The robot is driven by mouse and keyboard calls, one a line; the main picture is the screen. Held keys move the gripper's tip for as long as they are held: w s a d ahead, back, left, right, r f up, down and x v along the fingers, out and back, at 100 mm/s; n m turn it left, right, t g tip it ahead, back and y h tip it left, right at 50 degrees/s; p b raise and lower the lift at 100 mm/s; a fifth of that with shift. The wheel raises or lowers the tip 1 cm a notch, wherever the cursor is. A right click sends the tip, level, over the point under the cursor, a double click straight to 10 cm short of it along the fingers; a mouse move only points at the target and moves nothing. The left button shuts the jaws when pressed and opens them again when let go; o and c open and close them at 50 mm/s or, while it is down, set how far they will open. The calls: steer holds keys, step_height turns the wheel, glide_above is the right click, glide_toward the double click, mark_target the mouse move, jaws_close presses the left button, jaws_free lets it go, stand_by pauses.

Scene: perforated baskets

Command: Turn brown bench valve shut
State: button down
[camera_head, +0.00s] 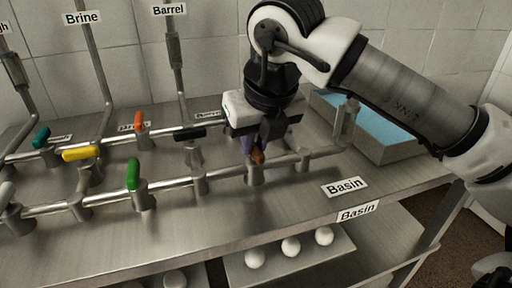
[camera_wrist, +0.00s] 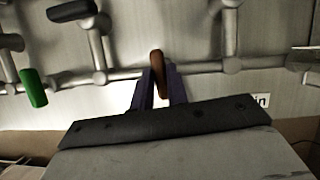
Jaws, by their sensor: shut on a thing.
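The brown valve handle (camera_head: 257,156) sits on the front pipe of the steel bench, on a short upright valve body (camera_head: 255,175). My gripper (camera_head: 252,148) points down over it, with its purple fingers around the handle. In the wrist view the brown handle (camera_wrist: 157,72) stands between the two fingers of my gripper (camera_wrist: 159,82), which are shut on it. There the handle lies roughly across the pipe, tilted a little. My gripper hides part of the handle in the head view.
Nearby valves have a black handle (camera_head: 190,133), a green handle (camera_head: 133,174), a yellow handle (camera_head: 83,154), an orange handle (camera_head: 138,121) and a teal handle (camera_head: 40,137). A blue-filled basin (camera_head: 385,128) stands at right. Basin labels (camera_head: 345,187) mark the bench front. White balls (camera_head: 291,246) lie below.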

steer(key=shift+m, duration=0.6)
steer(key=shift+h+b, duration=0.3)
steer(key=c, duration=1.4)
jaws_free()
steer(key=p+v, duration=0.8)
steer(key=v, duration=0.6)
steer(key=shift+s+f+p, duration=0.1)
steer(key=shift+p, duration=0.3)
